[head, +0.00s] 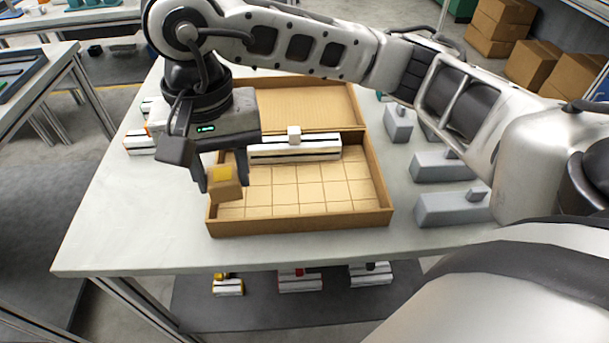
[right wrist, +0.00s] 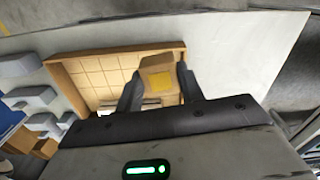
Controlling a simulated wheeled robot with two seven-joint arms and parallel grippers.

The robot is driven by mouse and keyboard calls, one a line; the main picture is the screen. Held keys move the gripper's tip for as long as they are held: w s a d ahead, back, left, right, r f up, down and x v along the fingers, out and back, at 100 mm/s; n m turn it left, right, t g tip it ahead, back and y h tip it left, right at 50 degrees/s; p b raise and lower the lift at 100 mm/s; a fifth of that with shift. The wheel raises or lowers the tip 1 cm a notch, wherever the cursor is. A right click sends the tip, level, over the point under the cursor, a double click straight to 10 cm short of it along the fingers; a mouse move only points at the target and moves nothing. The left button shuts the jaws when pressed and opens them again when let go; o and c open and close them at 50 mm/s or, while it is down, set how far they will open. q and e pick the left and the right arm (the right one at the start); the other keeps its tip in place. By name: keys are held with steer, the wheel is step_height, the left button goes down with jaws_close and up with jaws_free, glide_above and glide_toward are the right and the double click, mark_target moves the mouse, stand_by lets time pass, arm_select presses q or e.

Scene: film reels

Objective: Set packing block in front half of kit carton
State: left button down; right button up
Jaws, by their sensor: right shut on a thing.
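The kit carton (head: 300,223) is a shallow open box with a grid on its floor, and it stands on the table. My right gripper (head: 224,183) is shut on the packing block (head: 225,190), a small brown block with a yellow patch. It holds the block at the carton's front left corner; the height above the floor is hard to tell. In the right wrist view the block (right wrist: 158,75) sits between the two fingers, with the carton (right wrist: 75,88) behind it. My left gripper is not in view.
A white and black striped bar (head: 295,150) with a white knob lies across the carton's back part. Several grey blocks (head: 452,207) stand on the table (head: 140,220) to the right. Striped pieces (head: 140,142) lie at the left. The carton's gridded front floor is clear.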

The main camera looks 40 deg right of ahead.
steer(key=shift+s+a+r+m, duration=0.6)
steer(key=shift+a+r+m, duration=0.1)
steer(key=shift+a, duration=0.1)
steer(key=shift+d+f, duration=0.1)
steer(key=shift+d, duration=0.2)
steer(key=d+f, duration=0.4)
steer(key=d, duration=0.4)
glide_above(298, 200)
steer(key=f, duration=0.4)
steer(key=shift+s+a+f, duration=0.1)
steer(key=shift+a+f, duration=0.2)
steer(key=shift+a, duration=0.05)
steer(key=shift+d+f, duration=0.25)
steer(key=shift+f, duration=0.05)
step_height(298, 200, down, 3)
steer(key=shift+d+f, duration=0.1)
steer(key=shift+d, duration=0.05)
steer(key=shift+f, duration=0.1)
